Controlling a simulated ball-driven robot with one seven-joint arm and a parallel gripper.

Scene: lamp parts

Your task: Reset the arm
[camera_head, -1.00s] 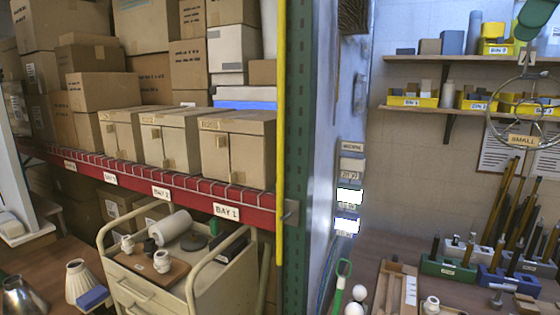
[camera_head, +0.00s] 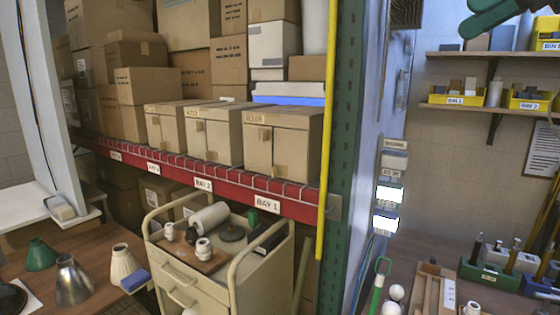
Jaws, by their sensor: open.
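My gripper is not clearly seen in this view. A dark green rounded shape (camera_head: 497,14) is cut off by the top right edge. I cannot tell whether it is part of my arm, and no fingertips show on it. Lamp parts show on the left table: a green shade (camera_head: 40,255), a metal shade (camera_head: 73,281) and a cream shade (camera_head: 124,264) beside a blue block (camera_head: 135,281).
A cream cart (camera_head: 215,287) carrying small parts stands before a red rack beam (camera_head: 180,172) with boxes above. A yellow pole (camera_head: 327,130) and green upright (camera_head: 347,150) rise mid-view. A right bench holds a wooden tray (camera_head: 432,290); shelves (camera_head: 490,110) hang above.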

